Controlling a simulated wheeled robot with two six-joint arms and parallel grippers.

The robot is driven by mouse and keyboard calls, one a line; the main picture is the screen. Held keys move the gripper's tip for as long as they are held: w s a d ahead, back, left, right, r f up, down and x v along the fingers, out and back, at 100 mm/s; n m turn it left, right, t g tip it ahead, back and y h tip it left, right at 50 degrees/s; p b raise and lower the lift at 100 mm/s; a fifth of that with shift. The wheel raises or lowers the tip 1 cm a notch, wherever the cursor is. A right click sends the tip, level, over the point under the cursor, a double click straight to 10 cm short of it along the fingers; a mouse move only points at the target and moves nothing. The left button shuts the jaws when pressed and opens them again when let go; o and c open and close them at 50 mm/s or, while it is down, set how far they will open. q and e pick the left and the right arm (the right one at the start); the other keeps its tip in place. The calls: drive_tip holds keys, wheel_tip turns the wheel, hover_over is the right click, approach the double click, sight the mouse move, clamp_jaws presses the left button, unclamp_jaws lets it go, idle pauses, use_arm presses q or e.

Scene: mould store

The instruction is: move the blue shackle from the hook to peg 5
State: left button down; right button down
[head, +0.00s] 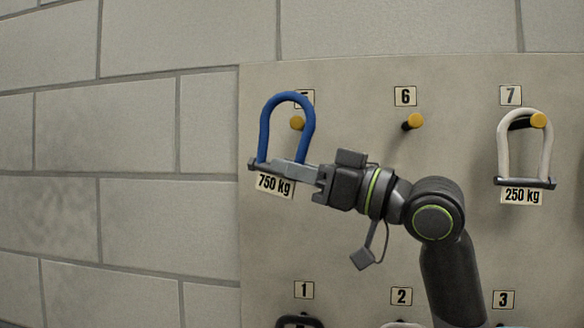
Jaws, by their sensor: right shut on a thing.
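The blue shackle (265,128) hangs upright in the head view, bow up, with a dark pin across its bottom and a 750 kg tag (273,184) below. My right gripper (296,170) is shut on it low down, near the right leg and pin. Peg 5 (297,122) shows its yellow tip inside the shackle's bow, close to the right leg. Whether the bow is around the peg or in front of it, I cannot tell. The shackle's top partly covers the 5 label (306,97). The hook and my left gripper are not in view.
Peg 6 (412,121) is bare on the board (360,80). A white shackle (503,146) with a 250 kg tag hangs on peg 7 (538,120). Labels 1, 2 and 3 are below, with shackle tops cut off by the bottom edge. Block wall (110,200) fills the left.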

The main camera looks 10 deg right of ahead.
drive_tip(key=w+d+f, duration=0.1)
drive_tip(key=w+d, duration=0.2)
drive_tip(key=w, duration=0.4)
drive_tip(key=shift+f+p, duration=0.25)
drive_tip(key=shift+p, duration=0.05)
idle(0.5)
drive_tip(key=shift+s, duration=0.1)
idle(0.4)
drive_tip(key=c, duration=1.3)
unclamp_jaws()
drive_tip(key=shift+f, duration=0.1)
